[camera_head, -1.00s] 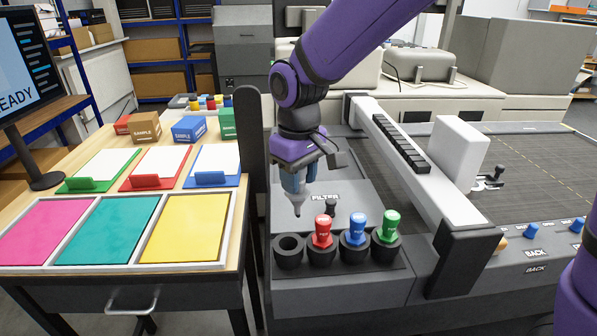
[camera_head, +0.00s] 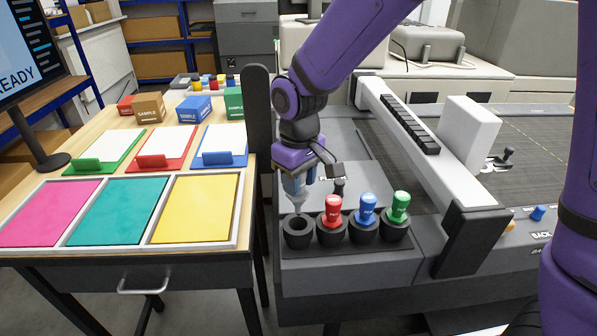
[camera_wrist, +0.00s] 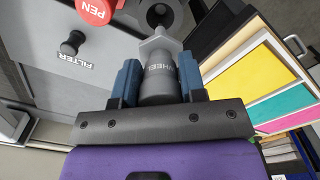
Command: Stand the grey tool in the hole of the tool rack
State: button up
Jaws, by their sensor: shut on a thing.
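The grey tool (camera_wrist: 158,80), marked "WHEEL", is held between the blue fingers of my gripper (camera_wrist: 158,82) in the wrist view. Its narrow tip points down. In the head view my gripper (camera_head: 296,182) is shut on the tool (camera_head: 298,203), which hangs just above the leftmost holder of the tool rack (camera_head: 350,262). That holder's empty hole (camera_head: 298,228) lies under the tip. In the wrist view the hole (camera_wrist: 158,14) shows just beyond the tip. I cannot tell whether the tip is over its centre or touches it.
Red (camera_head: 332,210), blue (camera_head: 366,210) and green (camera_head: 400,207) tools stand in the other holders. A black knob (camera_head: 339,188) stands behind the rack. A dark upright post (camera_head: 257,120) is close on the left, beside the sample table (camera_head: 150,262).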

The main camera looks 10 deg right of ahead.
aim_at(299, 212)
dwell(0.6)
jog(key=shift+f, duration=1.3)
jog(key=shift+f, duration=0.15)
jog(key=shift+f, duration=0.6)
jog(key=shift+f, duration=2)
jog(key=o, duration=1)
